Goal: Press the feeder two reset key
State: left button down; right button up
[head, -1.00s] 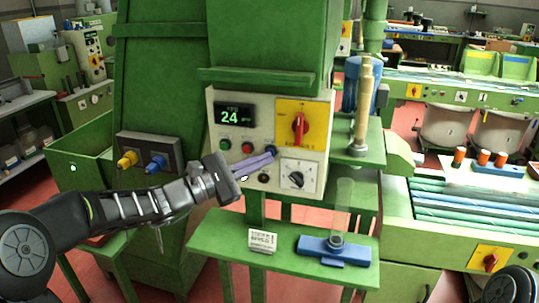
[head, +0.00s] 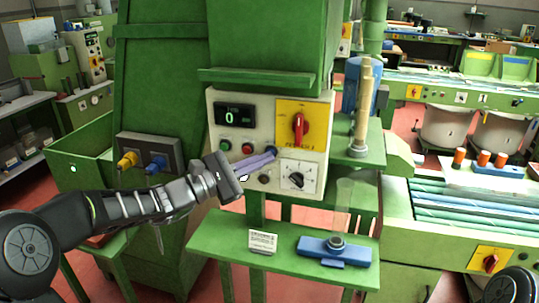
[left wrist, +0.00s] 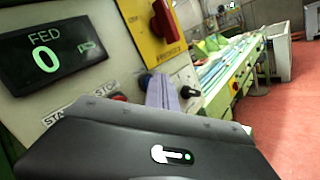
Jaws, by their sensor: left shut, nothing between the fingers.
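The feeder control panel (head: 225,170) is pale, with a black display (head: 235,116) that reads 0. Below the display are a green button (head: 224,145), a red button (head: 247,148) and a dark blue key (head: 271,150). My left gripper (head: 270,156) is shut and empty, its lilac fingers pointing right, with the tips at the blue key. In the left wrist view, the fingers (left wrist: 160,92) reach the blue key (left wrist: 144,79), and the display (left wrist: 50,45) reads FED 0. I cannot tell whether the tips touch or press the key. The label under the red rotary switch is too small to read surely.
A red rotary switch on a yellow plate (head: 303,120) and a dial (head: 297,178) are close right of the fingers. A green shelf (head: 215,240) below carries a small card (head: 262,242) and a blue holder with a clear tube (head: 333,250).

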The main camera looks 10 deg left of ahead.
dwell(0.5)
pick_arm(q)
jog(key=shift+s+b, duration=0.45)
jog(key=shift+s, duration=0.3)
jog(key=s+b, duration=0.1)
jog(key=s, duration=0.4)
jog(key=shift+a+b, duration=0.2)
jog(key=shift+b, duration=0.1)
dwell(0.5)
